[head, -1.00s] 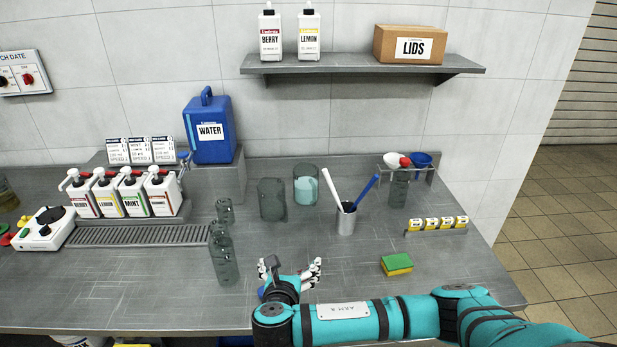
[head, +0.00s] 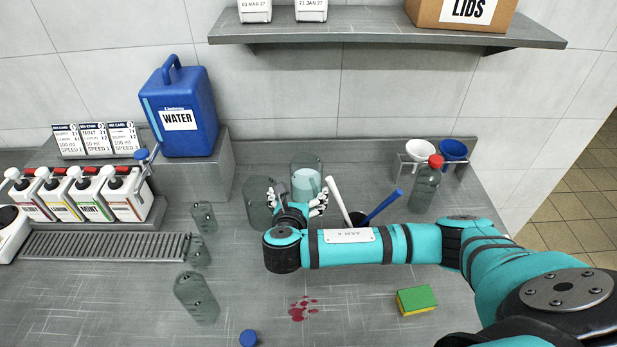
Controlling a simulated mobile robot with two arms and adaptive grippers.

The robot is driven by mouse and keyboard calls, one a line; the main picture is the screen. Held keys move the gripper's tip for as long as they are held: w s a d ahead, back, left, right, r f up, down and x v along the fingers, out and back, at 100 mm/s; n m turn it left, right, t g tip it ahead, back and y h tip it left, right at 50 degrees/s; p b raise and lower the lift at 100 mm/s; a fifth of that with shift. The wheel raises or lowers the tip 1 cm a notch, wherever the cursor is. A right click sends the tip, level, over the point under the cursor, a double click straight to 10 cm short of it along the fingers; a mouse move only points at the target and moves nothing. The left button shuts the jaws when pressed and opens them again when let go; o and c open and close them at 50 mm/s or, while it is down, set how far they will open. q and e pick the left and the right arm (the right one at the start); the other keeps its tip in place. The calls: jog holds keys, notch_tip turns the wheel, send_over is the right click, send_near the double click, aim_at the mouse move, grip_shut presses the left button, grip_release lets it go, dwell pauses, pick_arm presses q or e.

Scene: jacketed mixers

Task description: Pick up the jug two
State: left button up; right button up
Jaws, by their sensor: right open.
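Two clear jugs stand at the back of the counter. The left one is a grey, empty-looking jug (head: 258,208). The right one is a jug with pale blue contents (head: 306,179). No label shows which of them is jug two. My right gripper (head: 297,196) is open, its fingers spread and pointing to the back. It is just in front of the jug with pale blue contents, and its left finger overlaps the right edge of the grey jug in the picture. Contact cannot be told. My left gripper is not in view.
A cup (head: 357,218) with a white and a blue stick stands right of my gripper, partly behind my arm. A red stain (head: 302,308), a blue cap (head: 248,339) and a sponge (head: 416,300) lie in front. A shelf (head: 380,28) hangs above.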

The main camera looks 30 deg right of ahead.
send_near(304, 176)
jog(key=w+d, duration=0.1)
jog(key=p+x, duration=0.1)
jog(key=x, duration=0.4)
jog(key=shift+w+d+f, duration=0.1)
jog(key=shift+w, duration=0.3)
jog(key=shift+w+d+f, duration=0.1)
jog(key=shift+w, duration=0.05)
jog(key=shift+w+d+f, duration=0.1)
jog(key=shift+w+d, duration=0.05)
jog(key=shift+w, duration=0.1)
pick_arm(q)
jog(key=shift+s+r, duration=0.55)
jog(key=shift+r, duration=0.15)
pick_arm(e)
jog(key=x, duration=0.4)
jog(key=shift+w+d, duration=0.1)
jog(key=c, duration=1.3)
jog(key=shift+c, duration=0.7)
